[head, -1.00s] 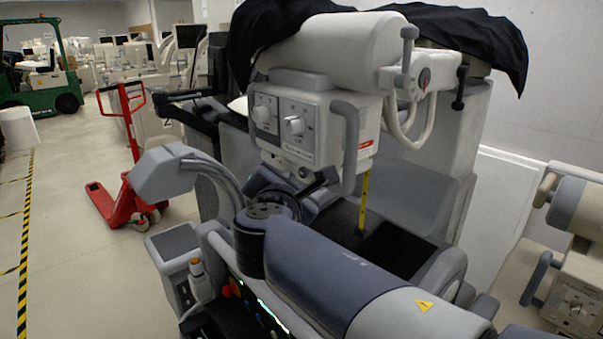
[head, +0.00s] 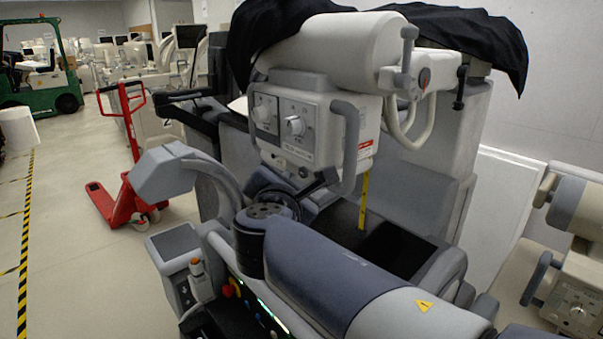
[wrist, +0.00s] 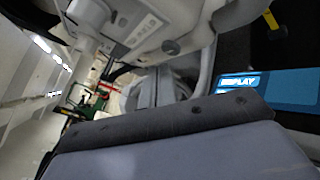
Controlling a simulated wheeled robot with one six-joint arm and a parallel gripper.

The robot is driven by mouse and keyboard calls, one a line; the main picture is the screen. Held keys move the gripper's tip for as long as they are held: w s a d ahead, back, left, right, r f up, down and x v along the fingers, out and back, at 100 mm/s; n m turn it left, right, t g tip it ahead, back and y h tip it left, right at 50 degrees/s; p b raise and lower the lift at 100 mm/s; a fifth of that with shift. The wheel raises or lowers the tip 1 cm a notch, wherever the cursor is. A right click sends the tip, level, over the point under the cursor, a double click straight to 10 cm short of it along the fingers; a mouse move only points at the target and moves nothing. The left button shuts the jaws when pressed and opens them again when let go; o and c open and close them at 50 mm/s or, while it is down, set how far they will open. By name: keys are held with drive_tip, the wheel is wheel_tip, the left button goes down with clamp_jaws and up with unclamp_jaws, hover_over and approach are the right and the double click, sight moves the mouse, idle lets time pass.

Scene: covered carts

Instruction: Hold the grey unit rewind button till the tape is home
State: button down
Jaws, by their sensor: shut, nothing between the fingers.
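The grey unit's head (head: 310,125) is a pale box with two knobs and a side handle, hanging under a thick tube. A yellow tape (head: 364,200) hangs from its lower right, its end just above the dark tray. The tape also shows at the top right of the wrist view (wrist: 271,20). My gripper (head: 320,181) is a dark shape close under the box's lower front edge, shut and empty. A small dark round part (head: 303,172) sits at that edge beside it; I cannot tell whether they touch. In the wrist view grey-black parts of mine fill the bottom.
A black cover (head: 460,35) drapes over the unit's top. A second similar unit (head: 575,285) stands at the lower right. A red pallet jack (head: 125,195) and a green forklift (head: 45,80) stand to the left. The floor at lower left is clear.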

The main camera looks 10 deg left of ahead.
drive_tip(key=shift+w+d, duration=0.25)
drive_tip(key=shift+w, duration=0.05)
drive_tip(key=shift+w+d, duration=0.3)
drive_tip(key=shift+w, duration=0.05)
idle(0.9)
drive_tip(key=shift+s, duration=0.1)
drive_tip(key=shift+s+a, duration=0.55)
drive_tip(key=shift+s, duration=0.1)
drive_tip(key=shift+s+a+b, duration=0.3)
drive_tip(key=shift+s+a, duration=1.35)
drive_tip(key=shift+s, duration=0.15)
drive_tip(key=shift+s+a+p, duration=0.35)
drive_tip(key=shift+s+a, duration=0.9)
drive_tip(key=shift+s, duration=0.2)
